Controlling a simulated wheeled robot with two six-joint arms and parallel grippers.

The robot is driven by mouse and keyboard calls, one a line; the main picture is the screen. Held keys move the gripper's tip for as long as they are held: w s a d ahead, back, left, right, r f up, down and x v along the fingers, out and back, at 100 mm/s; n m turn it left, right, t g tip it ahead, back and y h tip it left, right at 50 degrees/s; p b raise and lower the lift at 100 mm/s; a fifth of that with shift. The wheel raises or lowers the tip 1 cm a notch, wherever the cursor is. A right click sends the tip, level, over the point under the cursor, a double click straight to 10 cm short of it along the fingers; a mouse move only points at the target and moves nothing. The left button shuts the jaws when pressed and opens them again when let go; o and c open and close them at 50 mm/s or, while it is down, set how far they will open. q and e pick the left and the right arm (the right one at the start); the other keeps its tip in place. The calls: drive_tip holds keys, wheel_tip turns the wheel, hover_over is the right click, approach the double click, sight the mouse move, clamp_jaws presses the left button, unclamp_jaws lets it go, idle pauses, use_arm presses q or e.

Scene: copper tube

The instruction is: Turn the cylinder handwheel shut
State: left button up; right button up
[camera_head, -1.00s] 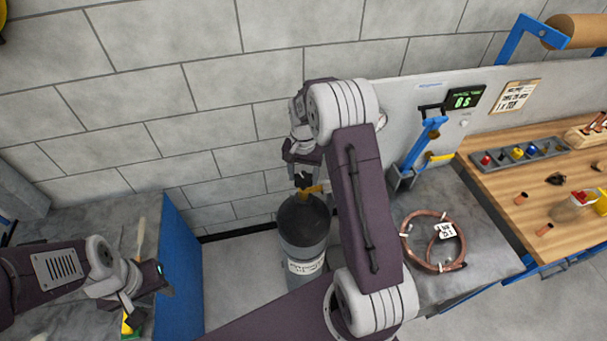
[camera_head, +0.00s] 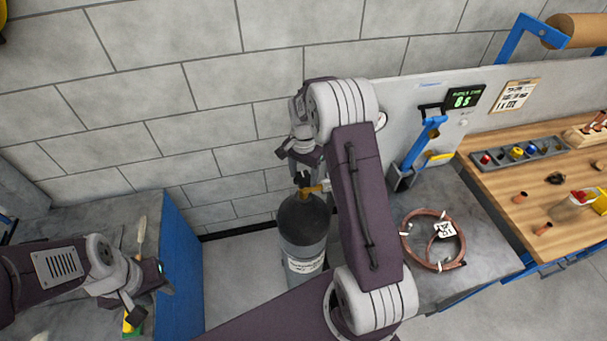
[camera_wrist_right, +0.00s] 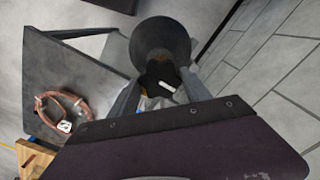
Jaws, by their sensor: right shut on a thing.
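The dark grey gas cylinder (camera_head: 304,224) stands upright against the wall, with a brass valve (camera_head: 313,190) on top. Its small black handwheel (camera_head: 302,180) is partly hidden by my right gripper (camera_head: 299,170), which reaches down from above. In the right wrist view, the fingers of my right gripper (camera_wrist_right: 160,92) lie either side of the dark handwheel (camera_wrist_right: 158,74) and are shut on it. The cylinder (camera_wrist_right: 160,40) shows beyond. My left gripper (camera_head: 148,292) hangs at the far left, away from the cylinder, with its fingers apart and nothing seen between them.
A copper coil (camera_head: 433,240) with a tag lies on the grey bench at right. A blue panel (camera_head: 182,262) stands left of the cylinder. A wooden bench (camera_head: 500,185) is at far right.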

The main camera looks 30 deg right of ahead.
sight(304, 177)
drive_tip(key=o, duration=1.4)
drive_tip(key=shift+c, duration=0.2)
drive_tip(key=shift+r, duration=0.35)
wheel_tip(304, 177, up, 8)
drive_tip(key=b, duration=0.2)
drive_tip(key=shift+r, duration=0.2)
